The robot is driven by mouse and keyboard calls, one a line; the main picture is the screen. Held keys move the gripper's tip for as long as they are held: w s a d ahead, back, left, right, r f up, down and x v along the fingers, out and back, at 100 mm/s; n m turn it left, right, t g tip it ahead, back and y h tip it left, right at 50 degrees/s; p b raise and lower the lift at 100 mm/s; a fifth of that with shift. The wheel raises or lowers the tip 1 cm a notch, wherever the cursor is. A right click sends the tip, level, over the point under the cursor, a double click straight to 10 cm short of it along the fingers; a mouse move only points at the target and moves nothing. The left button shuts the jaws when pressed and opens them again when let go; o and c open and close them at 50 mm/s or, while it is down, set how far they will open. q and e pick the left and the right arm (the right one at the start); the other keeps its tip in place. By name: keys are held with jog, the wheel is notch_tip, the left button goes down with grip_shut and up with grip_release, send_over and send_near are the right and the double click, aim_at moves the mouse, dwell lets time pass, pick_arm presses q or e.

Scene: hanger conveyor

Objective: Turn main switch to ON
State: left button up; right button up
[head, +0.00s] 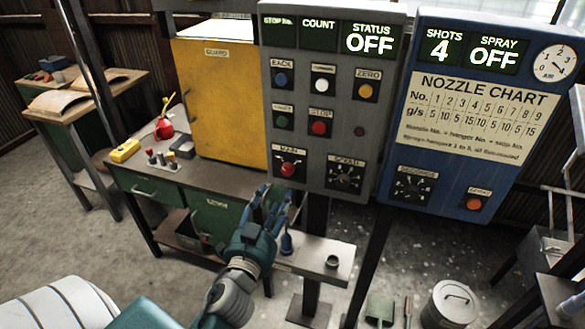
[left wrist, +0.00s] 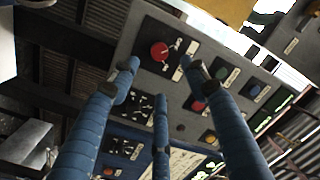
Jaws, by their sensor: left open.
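The main switch (head: 288,168) is a red rotary knob on a black plate labelled MAIN, at the lower left of the grey control panel (head: 345,95). The panel's STATUS display (head: 369,39) reads OFF. My left gripper (head: 272,195) is open and empty, just below and in front of the switch. In the left wrist view the red knob (left wrist: 160,51) shows beyond the spread blue fingers (left wrist: 160,68), between the two upper fingertips. The fingers look apart from it. The knob's exact pointer angle is too small to read. My right gripper is out of view.
A dial (head: 345,175) sits right of the switch, with several buttons above. A blue spray panel (head: 470,110) stands to the right. A yellow guard cabinet (head: 222,100) stands left on the workbench (head: 150,192). A small shelf (head: 310,258) with a cup lies below the panel.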

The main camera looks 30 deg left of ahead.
aim_at(287, 172)
pick_arm(q)
jog(key=p+x, duration=0.2)
jog(key=x, duration=0.6)
jog(key=shift+w+a+p, duration=0.15)
jog(key=shift+w+p, duration=0.15)
jog(key=shift+w, duration=0.05)
jog(key=shift+w+a+f, duration=0.1)
jog(key=shift+w+a, duration=0.1)
jog(key=shift+w, duration=0.5)
jog(key=shift+c, duration=0.3)
jog(key=c, duration=1.1)
